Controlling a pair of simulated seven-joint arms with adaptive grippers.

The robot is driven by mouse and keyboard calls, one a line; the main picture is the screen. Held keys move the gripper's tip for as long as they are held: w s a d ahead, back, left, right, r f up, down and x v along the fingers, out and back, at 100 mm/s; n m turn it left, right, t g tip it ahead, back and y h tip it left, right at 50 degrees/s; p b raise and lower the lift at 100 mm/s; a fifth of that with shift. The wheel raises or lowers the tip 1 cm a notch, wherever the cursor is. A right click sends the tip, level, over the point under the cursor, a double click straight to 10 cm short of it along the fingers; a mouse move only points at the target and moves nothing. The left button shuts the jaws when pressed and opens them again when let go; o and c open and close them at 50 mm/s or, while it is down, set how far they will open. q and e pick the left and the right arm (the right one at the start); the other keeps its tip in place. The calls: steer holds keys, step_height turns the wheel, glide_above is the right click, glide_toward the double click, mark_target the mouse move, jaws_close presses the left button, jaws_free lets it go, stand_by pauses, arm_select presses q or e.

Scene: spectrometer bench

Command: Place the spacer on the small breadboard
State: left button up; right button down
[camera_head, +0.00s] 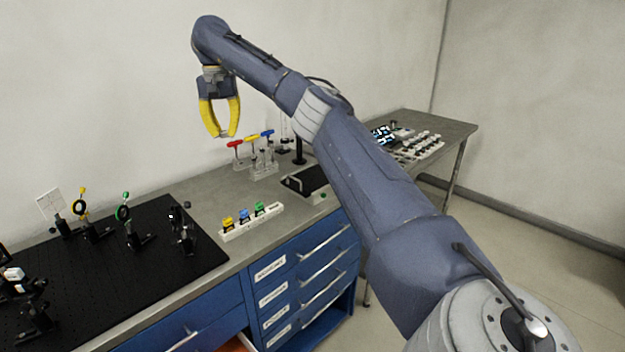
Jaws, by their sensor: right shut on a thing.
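My right gripper (226,134) has yellow fingers and hangs pointing down, in the air above the back of the bench and against the wall. Its fingertips close on a small greyish piece, which looks like the spacer; the fingers hide most of it. The small breadboard (294,184) appears to be the little black plate with a light edge on the right part of the bench; my arm partly covers its right side. The gripper is up and to the left of it, well apart. My left gripper is not in view.
A large black breadboard (150,262) with several optic mounts fills the left of the bench. A white holder (252,222) with yellow, blue and green pieces stands in front. Coloured T-handle tools (252,140) stand in a rack behind. A side table (440,127) carries small parts.

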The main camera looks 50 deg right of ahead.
steer(key=s+d+m, duration=0.1)
steer(key=d+m, duration=0.4)
steer(key=d, duration=0.9)
steer(key=m, duration=0.5)
glide_above(306, 187)
step_height(306, 187, down, 5)
step_height(306, 187, down, 20)
steer(key=shift+d+r, duration=0.15)
steer(key=shift+r, duration=0.1)
steer(key=shift+f, duration=0.15)
steer(key=c, duration=1.3)
jaws_free()
step_height(306, 187, up, 12)
steer(key=shift+r, duration=0.2)
